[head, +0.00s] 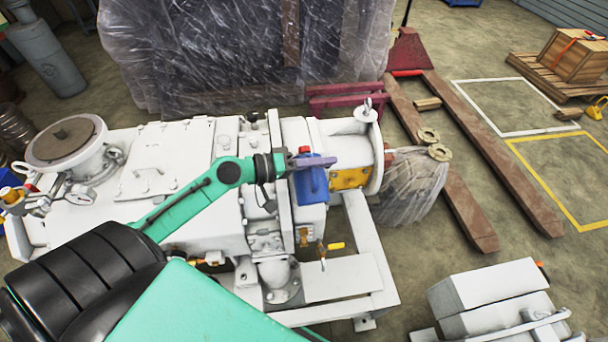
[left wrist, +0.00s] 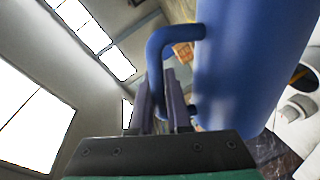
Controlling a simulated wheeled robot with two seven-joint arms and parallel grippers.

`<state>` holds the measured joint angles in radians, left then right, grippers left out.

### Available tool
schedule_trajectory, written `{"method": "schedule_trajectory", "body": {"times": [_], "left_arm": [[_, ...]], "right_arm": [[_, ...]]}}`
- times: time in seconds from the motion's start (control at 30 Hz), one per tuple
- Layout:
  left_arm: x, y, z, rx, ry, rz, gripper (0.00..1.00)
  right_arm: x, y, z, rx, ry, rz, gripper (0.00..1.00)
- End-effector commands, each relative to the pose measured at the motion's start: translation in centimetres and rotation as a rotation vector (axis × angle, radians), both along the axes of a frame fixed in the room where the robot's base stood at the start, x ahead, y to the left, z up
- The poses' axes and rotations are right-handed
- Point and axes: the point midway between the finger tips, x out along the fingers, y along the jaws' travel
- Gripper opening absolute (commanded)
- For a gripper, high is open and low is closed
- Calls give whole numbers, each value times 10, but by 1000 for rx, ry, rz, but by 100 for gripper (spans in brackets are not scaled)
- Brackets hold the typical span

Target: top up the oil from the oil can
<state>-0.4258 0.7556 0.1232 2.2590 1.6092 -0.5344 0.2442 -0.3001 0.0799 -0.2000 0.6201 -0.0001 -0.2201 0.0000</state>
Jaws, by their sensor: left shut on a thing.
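The blue oil can (head: 311,184) is in my left gripper (head: 300,163), in front of the right end of the white vacuum pump (head: 197,150). The can has a red cap at its top in the head view. In the left wrist view the can (left wrist: 238,70) fills the right half, and the fingers of my left gripper (left wrist: 160,100) are shut on its blue handle (left wrist: 156,58). The can hides part of the pump behind it. I cannot tell whether the can touches the pump. My right gripper does not show.
A plastic-wrapped load (head: 240,55) stands behind the pump. A pallet jack with brown forks (head: 500,165) lies to the right. A white unit (head: 490,300) stands at the lower right. A wooden crate (head: 572,56) sits on a pallet at the far right.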

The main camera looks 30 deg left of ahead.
Motion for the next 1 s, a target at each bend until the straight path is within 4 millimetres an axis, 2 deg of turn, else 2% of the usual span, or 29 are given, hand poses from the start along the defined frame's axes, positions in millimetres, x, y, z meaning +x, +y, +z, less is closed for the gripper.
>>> {"method": "schedule_trajectory", "body": {"times": [1.0], "left_arm": [[3, 2, 3, -18, 19, 1, 0]], "right_arm": [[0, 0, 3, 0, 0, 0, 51]]}}
